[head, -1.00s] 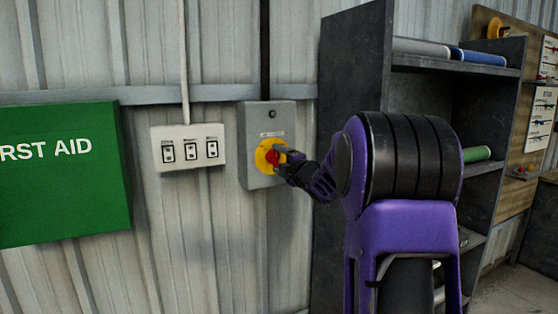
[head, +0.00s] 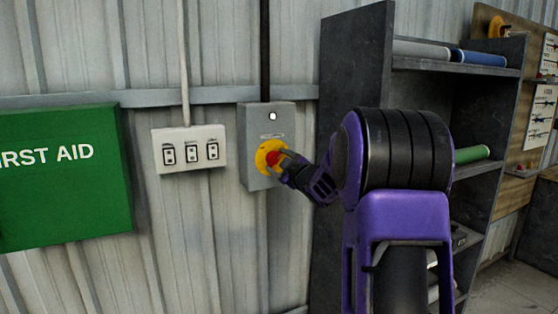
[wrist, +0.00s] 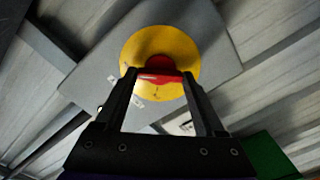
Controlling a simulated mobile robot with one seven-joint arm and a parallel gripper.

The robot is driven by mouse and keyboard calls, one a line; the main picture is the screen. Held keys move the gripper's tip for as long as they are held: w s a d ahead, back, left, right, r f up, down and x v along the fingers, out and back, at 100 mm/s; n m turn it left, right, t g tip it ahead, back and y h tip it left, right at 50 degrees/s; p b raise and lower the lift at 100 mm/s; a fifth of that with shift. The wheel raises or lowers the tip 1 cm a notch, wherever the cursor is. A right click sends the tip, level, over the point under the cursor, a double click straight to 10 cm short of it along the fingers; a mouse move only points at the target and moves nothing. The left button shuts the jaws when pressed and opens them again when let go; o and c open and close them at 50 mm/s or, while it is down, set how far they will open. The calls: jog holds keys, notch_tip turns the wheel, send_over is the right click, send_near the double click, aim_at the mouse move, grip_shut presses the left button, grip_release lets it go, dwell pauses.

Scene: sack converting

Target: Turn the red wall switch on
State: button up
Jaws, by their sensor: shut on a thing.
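The red wall switch (head: 272,159) is a red knob on a round yellow plate, set on a grey wall box (head: 254,178). In the wrist view the red knob (wrist: 160,64) sits in the middle of the yellow plate (wrist: 188,50). My gripper (head: 281,162) is at the switch from the right. In the wrist view the fingers of my gripper (wrist: 160,77) stand on both sides of the red handle and are shut on it. A small round lamp (head: 272,116) above the switch shows bright white. The fingers hide part of the knob.
A white panel with three small switches (head: 189,150) is on the wall to the left. A green first aid box (head: 60,195) hangs further left. A dark shelf (head: 355,60) with rolls stands close to the right of my gripper.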

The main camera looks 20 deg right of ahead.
jog(key=shift+m, duration=0.3)
jog(key=o, duration=1.3)
jog(key=shift+o, duration=0.2)
jog(key=shift+s, duration=0.1)
jog(key=s+b, duration=0.1)
jog(key=s, duration=1.6)
jog(key=shift+d, duration=0.3)
